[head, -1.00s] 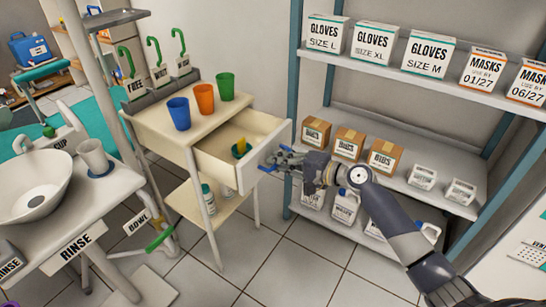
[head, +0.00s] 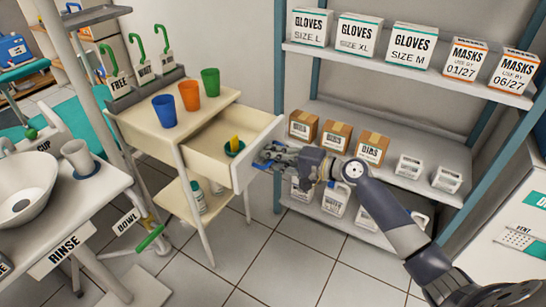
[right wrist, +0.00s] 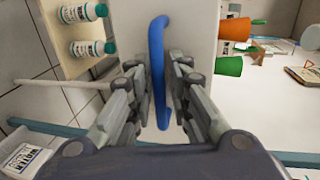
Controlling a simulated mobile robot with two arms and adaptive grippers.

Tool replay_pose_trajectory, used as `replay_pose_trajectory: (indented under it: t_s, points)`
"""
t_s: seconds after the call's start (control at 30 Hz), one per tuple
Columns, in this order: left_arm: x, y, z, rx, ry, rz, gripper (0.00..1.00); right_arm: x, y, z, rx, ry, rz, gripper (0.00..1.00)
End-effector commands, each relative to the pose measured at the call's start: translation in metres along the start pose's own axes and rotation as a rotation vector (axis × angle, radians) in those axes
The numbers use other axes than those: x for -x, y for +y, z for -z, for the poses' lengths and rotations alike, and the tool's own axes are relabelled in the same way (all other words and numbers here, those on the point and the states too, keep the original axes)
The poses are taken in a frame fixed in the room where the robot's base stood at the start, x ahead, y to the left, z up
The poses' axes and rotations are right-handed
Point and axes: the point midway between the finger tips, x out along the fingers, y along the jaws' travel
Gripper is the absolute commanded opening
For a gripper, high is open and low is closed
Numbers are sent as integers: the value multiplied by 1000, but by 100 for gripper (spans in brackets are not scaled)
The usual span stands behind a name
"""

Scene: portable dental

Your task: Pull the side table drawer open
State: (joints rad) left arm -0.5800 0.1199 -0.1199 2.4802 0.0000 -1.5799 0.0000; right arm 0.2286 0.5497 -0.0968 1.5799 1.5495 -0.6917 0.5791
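The side table's drawer (head: 210,153) stands well out from the cream side table (head: 138,120), with its inside showing. Its pale front panel (head: 256,157) faces right. My right gripper (head: 270,157) is at that panel. In the right wrist view, the blue drawer handle (right wrist: 157,70) runs between the two fingers of my right gripper (right wrist: 160,85), which are closed in around it. In the head view the gripper covers most of the handle. My left gripper does not show in either view.
Blue (head: 164,111), orange (head: 189,96) and green (head: 210,82) cups stand on the tabletop. A shelf rack (head: 395,165) with boxes stands close behind my right arm. Tiled floor is clear in front.

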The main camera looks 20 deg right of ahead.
Motion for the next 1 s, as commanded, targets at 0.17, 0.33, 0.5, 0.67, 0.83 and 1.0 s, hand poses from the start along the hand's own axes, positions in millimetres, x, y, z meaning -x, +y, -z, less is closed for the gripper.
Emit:
replay_pose_trajectory:
  t_s: [0.17, 0.33, 0.5, 0.67, 0.83, 1.0]
  points:
    - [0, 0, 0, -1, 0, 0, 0, 10, 2, 0, 0, 0, -2, 18]
    - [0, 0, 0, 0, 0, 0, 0, 38, 2, 0, 0, 1, -4, 18]
    - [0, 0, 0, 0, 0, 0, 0, 72, 2, 0, 0, 1, -4, 18]
    - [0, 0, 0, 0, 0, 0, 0, 98, 1, 0, 1, 0, -3, 18]
    - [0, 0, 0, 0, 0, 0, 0, 114, 1, 0, -1, 0, -1, 18]
    - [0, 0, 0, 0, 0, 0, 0, 120, 0, 0, 0, 0, 0, 18]
